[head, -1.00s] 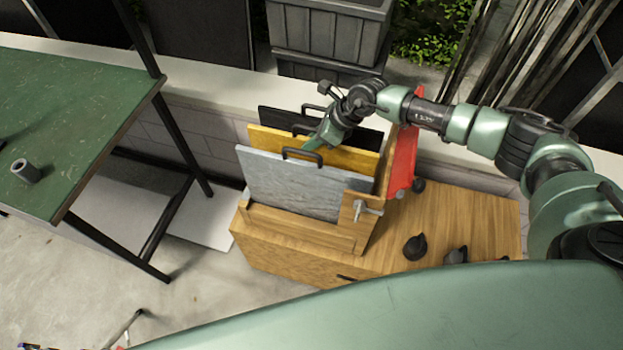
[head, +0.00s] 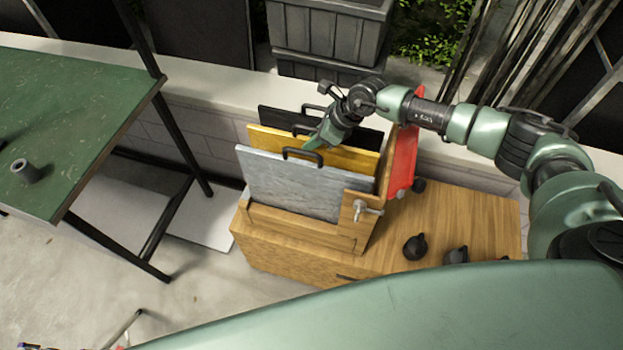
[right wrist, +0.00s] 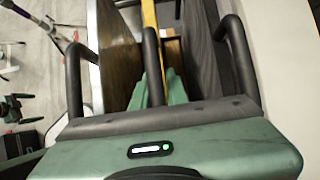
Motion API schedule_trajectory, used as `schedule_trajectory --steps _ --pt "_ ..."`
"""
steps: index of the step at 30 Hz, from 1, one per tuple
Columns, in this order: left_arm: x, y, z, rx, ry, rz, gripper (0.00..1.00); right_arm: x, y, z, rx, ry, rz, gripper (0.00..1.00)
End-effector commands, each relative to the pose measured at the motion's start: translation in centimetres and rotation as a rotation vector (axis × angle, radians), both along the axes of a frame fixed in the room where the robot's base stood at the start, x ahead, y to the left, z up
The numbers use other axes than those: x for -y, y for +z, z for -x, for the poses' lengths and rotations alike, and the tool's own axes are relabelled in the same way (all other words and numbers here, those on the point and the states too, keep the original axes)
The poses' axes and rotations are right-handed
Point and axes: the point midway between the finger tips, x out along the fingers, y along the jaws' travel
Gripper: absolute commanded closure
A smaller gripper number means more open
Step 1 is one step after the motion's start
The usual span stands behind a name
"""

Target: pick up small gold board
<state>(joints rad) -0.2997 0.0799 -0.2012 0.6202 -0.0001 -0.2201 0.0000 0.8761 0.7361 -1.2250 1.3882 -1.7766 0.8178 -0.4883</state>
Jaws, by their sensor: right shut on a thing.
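The small gold board (head: 350,158) stands upright in a wooden rack (head: 300,228), between a grey board (head: 290,185) in front and a black board (head: 275,117) behind. My right gripper (head: 313,143) is at the gold board's top edge and hides most of its handle. In the right wrist view, the green fingers (right wrist: 158,90) are shut on the gold board's dark handle (right wrist: 152,60). The gold board's edge (right wrist: 149,14) shows beyond them. My left gripper is not in view.
The grey board's handle (head: 303,156) is close in front of my right gripper. A red object (head: 402,160) stands right of the boards. Dark items (head: 415,247) lie on the wooden cabinet top (head: 460,215). A green table (head: 70,120) is at left.

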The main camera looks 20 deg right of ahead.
Motion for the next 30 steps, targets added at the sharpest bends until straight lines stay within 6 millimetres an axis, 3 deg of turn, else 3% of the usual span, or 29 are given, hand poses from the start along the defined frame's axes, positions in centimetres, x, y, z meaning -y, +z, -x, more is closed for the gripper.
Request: schedule_trajectory --steps 20,26,30 --pt "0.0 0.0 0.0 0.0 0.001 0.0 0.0 -0.1 0.3 -0.1 0.003 0.0 -0.002 1.0" --pt "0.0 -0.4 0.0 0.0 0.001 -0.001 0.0 0.0 1.6 -0.2 0.005 -0.001 -0.002 1.0" --pt "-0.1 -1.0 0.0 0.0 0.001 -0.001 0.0 0.0 3.6 -0.2 0.008 0.001 -0.002 1.0"
